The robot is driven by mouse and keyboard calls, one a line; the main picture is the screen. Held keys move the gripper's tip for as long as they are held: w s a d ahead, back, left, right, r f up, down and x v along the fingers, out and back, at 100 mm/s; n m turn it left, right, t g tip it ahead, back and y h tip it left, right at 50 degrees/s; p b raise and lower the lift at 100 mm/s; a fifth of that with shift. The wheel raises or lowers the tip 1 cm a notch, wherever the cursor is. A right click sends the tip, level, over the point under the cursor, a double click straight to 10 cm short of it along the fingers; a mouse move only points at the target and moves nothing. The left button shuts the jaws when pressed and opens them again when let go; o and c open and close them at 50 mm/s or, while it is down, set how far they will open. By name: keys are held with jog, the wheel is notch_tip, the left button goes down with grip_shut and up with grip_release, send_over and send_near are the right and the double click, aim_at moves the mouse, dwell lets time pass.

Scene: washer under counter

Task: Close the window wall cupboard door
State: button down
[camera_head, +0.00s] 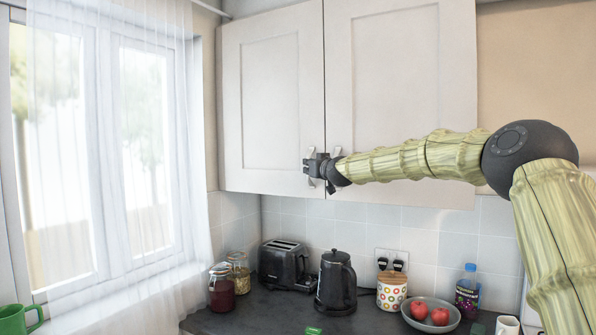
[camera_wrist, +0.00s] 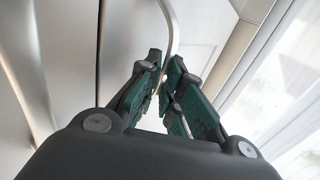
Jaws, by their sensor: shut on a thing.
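The wall cupboard has two pale panelled doors. The window-side door (camera_head: 270,95) is on the left, next to the window, and the other door (camera_head: 395,75) is on its right. In the head view the window-side door looks flush or nearly flush with its neighbour; I cannot tell if a small gap is left. My gripper (camera_head: 312,167) is at the lower right corner of the window-side door. In the wrist view my gripper (camera_wrist: 164,82) is shut on a curved metal handle (camera_wrist: 172,25). A dark seam runs along the door edge there. My fingers partly hide the handle.
The curtained window (camera_head: 100,130) stands at the left. Below, the dark counter (camera_head: 260,322) holds a toaster (camera_head: 283,264), a kettle (camera_head: 336,282), jars, a bowl (camera_head: 431,326) of red fruit and a bottle (camera_head: 468,295). The space before the doors holds only my arm.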

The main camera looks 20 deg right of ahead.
jog(key=shift+d+r, duration=0.45)
jog(key=shift+d, duration=0.2)
jog(key=c, duration=1.7)
grip_release()
jog(key=shift+w+d, duration=0.15)
jog(key=shift+o, duration=0.5)
jog(key=shift+w+d+f, duration=0.1)
jog(key=shift+d+f, duration=0.15)
jog(key=shift+d, duration=0.1)
jog(key=shift+a+f, duration=0.15)
jog(key=shift+a, duration=0.05)
jog(key=shift+a+f, duration=0.1)
jog(key=shift+a, duration=0.05)
